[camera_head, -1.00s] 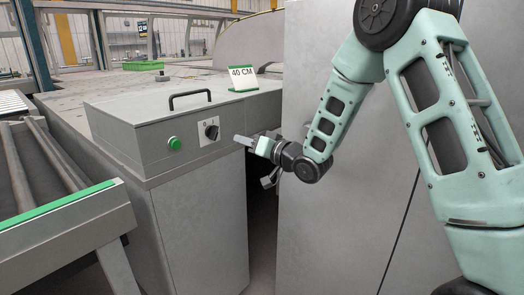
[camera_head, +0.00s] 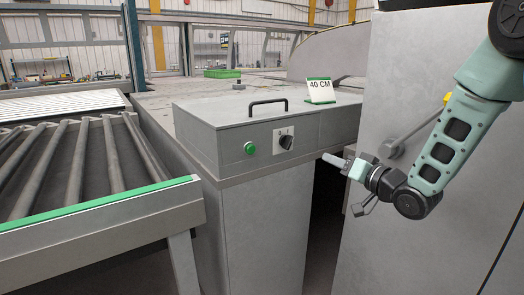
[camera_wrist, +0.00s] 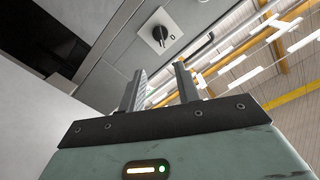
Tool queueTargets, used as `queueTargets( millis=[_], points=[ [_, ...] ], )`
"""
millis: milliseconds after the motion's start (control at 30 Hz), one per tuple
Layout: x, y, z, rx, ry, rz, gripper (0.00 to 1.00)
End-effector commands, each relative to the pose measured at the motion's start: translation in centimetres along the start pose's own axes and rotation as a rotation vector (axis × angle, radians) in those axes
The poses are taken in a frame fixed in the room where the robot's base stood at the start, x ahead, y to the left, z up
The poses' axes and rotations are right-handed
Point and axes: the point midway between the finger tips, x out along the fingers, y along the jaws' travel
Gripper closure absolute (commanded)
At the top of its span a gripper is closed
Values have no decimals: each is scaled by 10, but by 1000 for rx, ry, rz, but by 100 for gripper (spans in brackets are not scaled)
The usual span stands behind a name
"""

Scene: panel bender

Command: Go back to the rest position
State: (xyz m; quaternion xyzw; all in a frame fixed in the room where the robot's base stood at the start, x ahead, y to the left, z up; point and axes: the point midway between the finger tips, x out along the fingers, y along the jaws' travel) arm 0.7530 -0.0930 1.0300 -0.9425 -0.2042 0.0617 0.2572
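My gripper (camera_head: 338,161) is in front of the gap to the right of the grey control box (camera_head: 230,150), to the right of its black rotary knob (camera_head: 286,142) and apart from it. In the wrist view my gripper (camera_wrist: 160,84) shows two fingers with a gap between them and nothing held. The knob also shows in the wrist view (camera_wrist: 160,35), beyond the fingers. My arm comes in from the right of the head view, bent at the elbow.
A green button (camera_head: 250,148) and a black handle (camera_head: 268,103) are on the control box. A "40 CM" sign (camera_head: 320,91) stands on it. A roller table (camera_head: 90,205) is at left. A tall grey cabinet (camera_head: 400,60) stands close behind my arm.

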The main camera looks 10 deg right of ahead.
Motion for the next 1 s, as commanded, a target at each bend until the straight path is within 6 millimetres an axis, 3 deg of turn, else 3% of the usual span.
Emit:
queueTargets(
  millis=[133,267,433,567,700,900,1000],
  points=[
    [7,-23,12,-48,-90,49,67],
    [7,-58,39,-132,-268,135,67],
    [-22,-109,83,-250,-560,229,67],
    [-67,-149,114,-340,-804,262,67],
    [-132,-190,140,-433,-1079,264,67],
    [-222,-231,156,-536,-1403,222,67],
    [-249,-241,158,-563,-1499,204,67]
  ],
)
